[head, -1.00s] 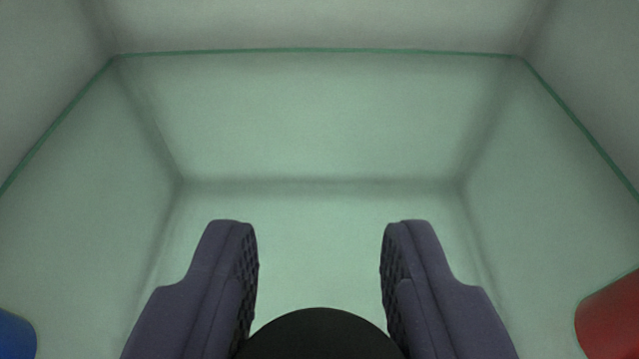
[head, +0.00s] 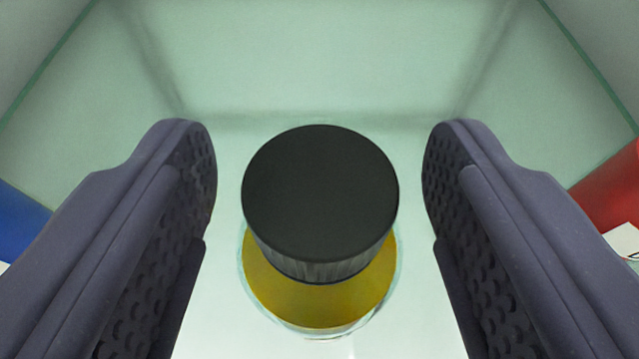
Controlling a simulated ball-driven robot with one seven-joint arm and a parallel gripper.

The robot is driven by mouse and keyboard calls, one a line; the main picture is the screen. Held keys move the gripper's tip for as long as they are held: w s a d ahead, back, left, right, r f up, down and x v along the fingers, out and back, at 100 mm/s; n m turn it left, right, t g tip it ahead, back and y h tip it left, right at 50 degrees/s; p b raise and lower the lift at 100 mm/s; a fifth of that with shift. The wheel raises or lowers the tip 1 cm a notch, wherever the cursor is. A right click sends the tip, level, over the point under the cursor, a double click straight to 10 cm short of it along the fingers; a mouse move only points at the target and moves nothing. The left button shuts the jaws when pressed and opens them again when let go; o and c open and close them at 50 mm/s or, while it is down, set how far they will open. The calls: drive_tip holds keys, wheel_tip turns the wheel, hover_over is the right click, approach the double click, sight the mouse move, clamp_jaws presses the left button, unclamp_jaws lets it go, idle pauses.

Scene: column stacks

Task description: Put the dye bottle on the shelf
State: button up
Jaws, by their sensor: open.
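A bottle with a black ribbed cap (head: 320,190) and yellow content under it (head: 320,300) stands upright on a glass shelf (head: 215,335), seen from above. I take it to be the dye bottle. My gripper (head: 320,165) is open, its two dark fingers on either side of the cap. There is a clear gap between each finger and the cap, and neither touches it. The lower part of the bottle is mostly hidden under the cap.
A blue object (head: 20,222) is partly in view at the left edge, beyond the left finger. A red object (head: 607,190) with a white label is partly in view at the right edge. Pale walls enclose the back and sides; the surface behind the bottle is clear.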

drive_tip(key=p+v, duration=0.1)
drive_tip(key=v, duration=0.4)
